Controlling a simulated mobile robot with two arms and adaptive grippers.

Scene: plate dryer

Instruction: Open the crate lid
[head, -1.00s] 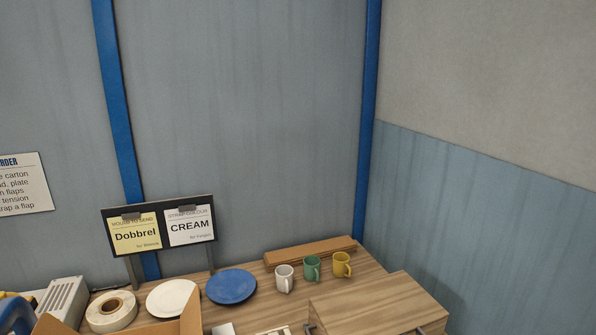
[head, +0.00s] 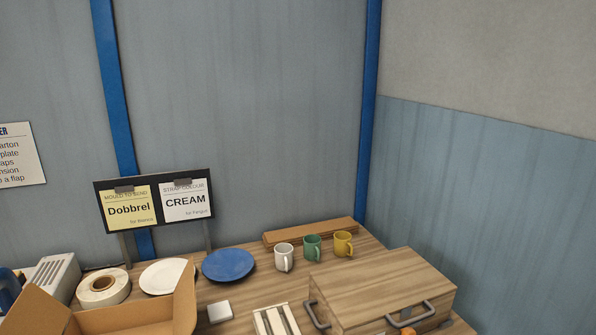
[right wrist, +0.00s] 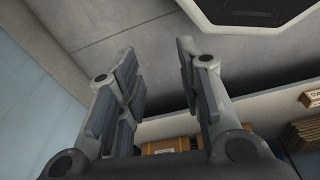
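The wooden crate (head: 375,280) stands at the right front of the table in the head view, with its flat lid (head: 372,276) down. One dark metal handle (head: 316,314) is on its left side and another handle (head: 411,313) is on its front. The crate's lower front is cut off by the picture's bottom edge. My right gripper (right wrist: 158,70) shows in the right wrist view with its fingers wide apart and nothing between them. It is away from the crate, which is not recognisable there. My left gripper is not in view.
An open carton (head: 130,318) stands at the front left. A white plate (head: 166,276), a blue plate (head: 229,265), a tape roll (head: 103,288) and three mugs (head: 312,247) stand behind. A slotted white holder (head: 276,320) is left of the crate. A sign stand (head: 155,205) rises at the back.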

